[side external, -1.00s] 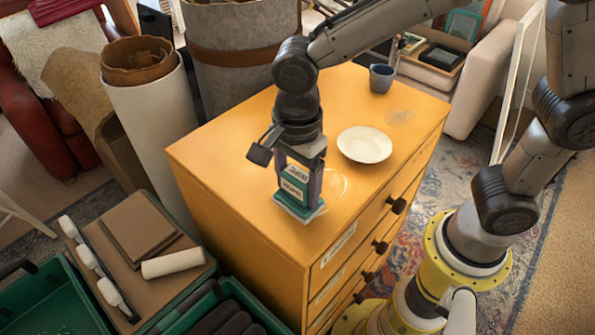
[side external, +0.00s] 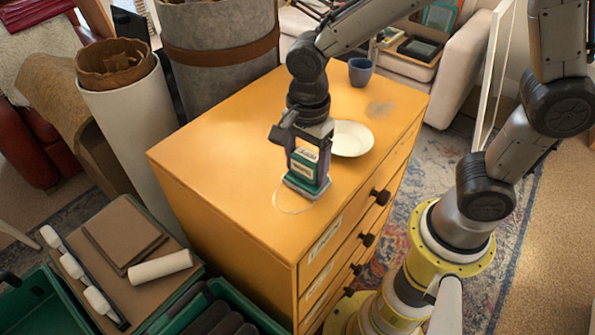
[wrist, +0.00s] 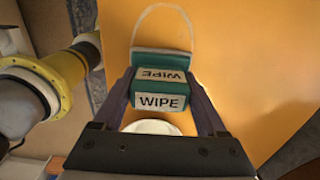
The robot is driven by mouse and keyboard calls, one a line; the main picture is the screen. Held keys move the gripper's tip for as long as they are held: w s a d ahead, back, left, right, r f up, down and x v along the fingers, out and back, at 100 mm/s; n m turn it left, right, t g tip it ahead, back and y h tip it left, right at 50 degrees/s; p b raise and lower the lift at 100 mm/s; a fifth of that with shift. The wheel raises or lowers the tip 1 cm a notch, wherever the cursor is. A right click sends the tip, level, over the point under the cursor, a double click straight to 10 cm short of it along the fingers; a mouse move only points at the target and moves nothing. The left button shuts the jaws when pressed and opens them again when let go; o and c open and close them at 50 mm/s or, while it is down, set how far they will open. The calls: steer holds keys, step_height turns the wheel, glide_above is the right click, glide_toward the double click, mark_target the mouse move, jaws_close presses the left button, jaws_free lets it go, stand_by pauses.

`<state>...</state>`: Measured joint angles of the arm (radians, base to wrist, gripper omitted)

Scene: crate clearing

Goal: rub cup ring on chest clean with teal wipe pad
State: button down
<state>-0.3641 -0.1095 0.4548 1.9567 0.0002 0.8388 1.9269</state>
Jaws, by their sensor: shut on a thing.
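The teal wipe pad (side external: 308,172) has white labels and a flat base, and stands upright on the top of the yellow-orange chest (side external: 225,140). My gripper (side external: 309,160) is shut on it from above. The pale cup ring (side external: 279,207) shows as a thin curve at the left and front of the pad; the pad's base covers part of it. In the wrist view the wipe pad (wrist: 161,92), marked WIPE, sits between my fingers (wrist: 163,104), and the ring (wrist: 166,8) arcs out beyond its far edge.
A white plate (side external: 353,138) lies close behind the pad, partly hidden by my gripper. The chest's left top is clear. Rolls stand at the left; a green crate (side external: 38,305) is at the lower left.

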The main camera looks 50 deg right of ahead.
steer(key=shift+d, duration=2)
steer(key=shift+a, duration=5.75)
steer(key=shift+d, duration=6.05)
steer(key=shift+a, duration=5.95)
step_height(320, 180, up, 2)
steer(key=shift+w+a+r, duration=0.1)
steer(key=shift+r, duration=0.05)
step_height(320, 180, up, 6)
steer(key=shift+f, duration=0.1)
